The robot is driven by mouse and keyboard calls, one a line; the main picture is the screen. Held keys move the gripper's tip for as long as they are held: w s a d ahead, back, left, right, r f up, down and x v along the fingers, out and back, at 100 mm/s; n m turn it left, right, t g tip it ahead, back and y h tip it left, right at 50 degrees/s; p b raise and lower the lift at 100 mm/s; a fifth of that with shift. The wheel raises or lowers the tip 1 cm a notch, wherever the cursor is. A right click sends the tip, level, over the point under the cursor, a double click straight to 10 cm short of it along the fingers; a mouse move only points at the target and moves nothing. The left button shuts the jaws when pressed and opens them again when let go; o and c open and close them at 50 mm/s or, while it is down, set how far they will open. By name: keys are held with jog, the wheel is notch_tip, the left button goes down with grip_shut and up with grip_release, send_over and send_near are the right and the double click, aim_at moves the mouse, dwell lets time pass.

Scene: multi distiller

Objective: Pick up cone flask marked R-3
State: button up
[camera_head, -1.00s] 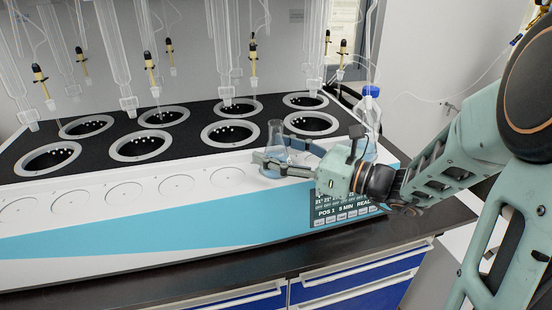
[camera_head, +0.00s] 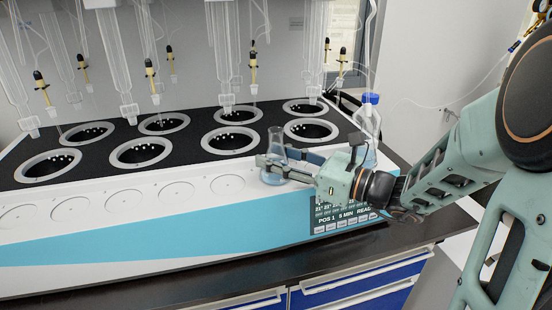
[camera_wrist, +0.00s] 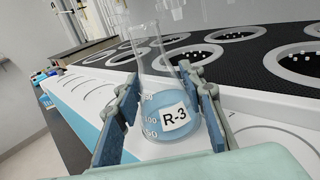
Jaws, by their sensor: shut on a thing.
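The cone flask marked R-3 (camera_head: 277,148) is clear glass with pale blue liquid in its lower part. It stands upright at the right end of the white front ledge of the distiller. In the wrist view the flask (camera_wrist: 170,128) shows a white R-3 label and volume marks facing me. My gripper (camera_head: 273,158) reaches in from the right and is shut on the flask. In the wrist view my gripper's (camera_wrist: 162,90) blue-padded fingers lie along both sides of its body. I cannot tell whether the flask's base touches the ledge.
The distiller (camera_head: 120,225) has two rows of dark round wells behind the flask, with glass tubes hanging above. A blue-capped glass vessel (camera_head: 369,99) stands just behind my gripper. Empty ring marks (camera_head: 177,191) line the ledge to the left. A display (camera_head: 342,214) sits below my gripper.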

aim_at(282, 144)
jog(key=shift+r, duration=0.15)
notch_tip(282, 144, up, 3)
jog(key=p, duration=0.3)
jog(key=shift+r+p, duration=0.2)
jog(key=shift+p, duration=0.2)
jog(key=s+d+r+p, duration=0.4)
jog(key=s+r+p, duration=0.4)
jog(key=s, duration=0.3)
jog(key=shift+s+d+p, duration=0.15)
jog(key=shift+d+p, duration=0.1)
jog(key=shift+p, duration=0.1)
jog(key=shift+s+d+r+b, duration=0.25)
jog(key=shift+s+r+b, duration=0.4)
jog(key=shift+b, duration=0.75)
